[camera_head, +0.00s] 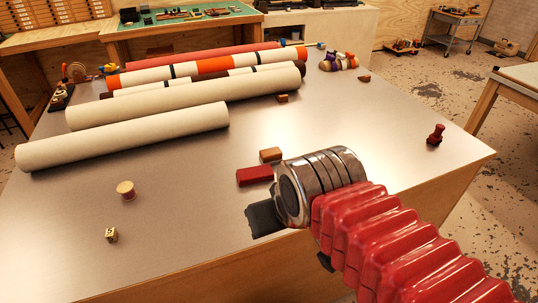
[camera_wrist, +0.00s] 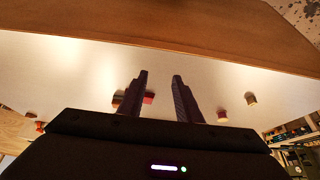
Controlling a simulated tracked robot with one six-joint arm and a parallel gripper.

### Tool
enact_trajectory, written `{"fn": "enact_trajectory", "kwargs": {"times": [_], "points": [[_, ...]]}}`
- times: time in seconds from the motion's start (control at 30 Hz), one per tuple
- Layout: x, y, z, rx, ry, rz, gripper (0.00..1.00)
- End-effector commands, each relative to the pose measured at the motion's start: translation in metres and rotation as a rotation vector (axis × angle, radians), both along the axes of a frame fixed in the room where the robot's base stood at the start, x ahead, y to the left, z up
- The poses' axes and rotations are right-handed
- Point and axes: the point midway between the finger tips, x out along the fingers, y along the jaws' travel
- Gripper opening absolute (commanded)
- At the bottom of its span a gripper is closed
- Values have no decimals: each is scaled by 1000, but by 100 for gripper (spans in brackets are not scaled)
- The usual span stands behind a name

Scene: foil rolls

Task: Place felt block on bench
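A red block (camera_head: 255,175), perhaps the felt block, lies on the grey-topped bench (camera_head: 330,140). A brown block (camera_head: 271,155) lies just behind it. Which one is the felt block I cannot tell for sure. My gripper (camera_head: 264,219) is at the bench's front edge, in front of the red block; my wrist hides part of it in the head view. The red block (camera_wrist: 149,98) shows there beside the left finger, partly hidden.
Long rolls, cream (camera_head: 130,135) and striped (camera_head: 215,66), lie across the back left. A wooden spool (camera_head: 126,190) and a small cube (camera_head: 111,235) stand front left. A red stamp-like piece (camera_head: 435,135) stands near the right corner. The bench's middle is mostly clear.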

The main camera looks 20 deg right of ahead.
Motion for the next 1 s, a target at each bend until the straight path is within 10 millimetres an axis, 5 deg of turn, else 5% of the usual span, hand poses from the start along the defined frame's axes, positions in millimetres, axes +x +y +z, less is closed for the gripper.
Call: {"fn": "enact_trajectory", "kwargs": {"times": [0.13, 0.47, 0.77, 1.0], "points": [[0, 0, 0, 0, 0, 0, 33], [23, -4, 12, -2, 12, -5, 56], [88, -23, 33, -5, 40, -6, 77], [146, -46, 39, -6, 61, -6, 77]]}}
